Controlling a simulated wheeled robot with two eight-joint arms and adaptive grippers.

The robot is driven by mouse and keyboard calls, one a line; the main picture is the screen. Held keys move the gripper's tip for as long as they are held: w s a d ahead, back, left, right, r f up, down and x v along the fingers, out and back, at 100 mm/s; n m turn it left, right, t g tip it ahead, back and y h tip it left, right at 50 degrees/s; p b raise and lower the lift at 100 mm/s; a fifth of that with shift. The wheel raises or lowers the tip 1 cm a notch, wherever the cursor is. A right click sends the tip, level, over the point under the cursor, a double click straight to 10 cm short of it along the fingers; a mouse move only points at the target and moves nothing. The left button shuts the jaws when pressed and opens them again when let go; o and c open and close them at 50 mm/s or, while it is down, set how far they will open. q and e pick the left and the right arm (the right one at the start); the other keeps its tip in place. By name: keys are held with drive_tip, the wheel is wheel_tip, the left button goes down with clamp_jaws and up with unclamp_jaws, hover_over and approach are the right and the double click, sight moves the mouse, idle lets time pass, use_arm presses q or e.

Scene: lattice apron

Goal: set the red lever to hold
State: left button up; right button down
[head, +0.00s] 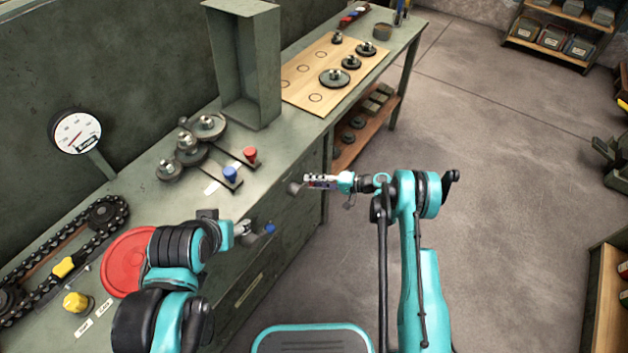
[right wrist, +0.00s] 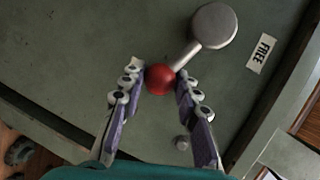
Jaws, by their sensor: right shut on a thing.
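The red lever shows in the right wrist view as a red ball knob (right wrist: 160,79) on a short grey arm from a round grey hub (right wrist: 214,25). A white label reading FREE (right wrist: 262,53) is to the right of the hub. My right gripper (right wrist: 163,82) is shut on the red knob, one finger on each side. In the head view my right gripper (head: 308,181) is at the bench's front face, and the red knob is hidden there. A pale scrap by the left finger is unreadable; no hold label is readable. My left gripper (head: 242,229) is by the bench front; its fingers are unclear.
A blue ball (head: 269,228) is on the bench front near my left gripper. On the bench top (head: 150,200) are red and blue cone knobs, a red disc (head: 128,262), a chain drive and a tall grey box (head: 243,70).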

drive_tip(key=shift+f, duration=0.1)
idle(0.3)
drive_tip(key=c, duration=1.1)
unclamp_jaws()
drive_tip(key=v, duration=1.2)
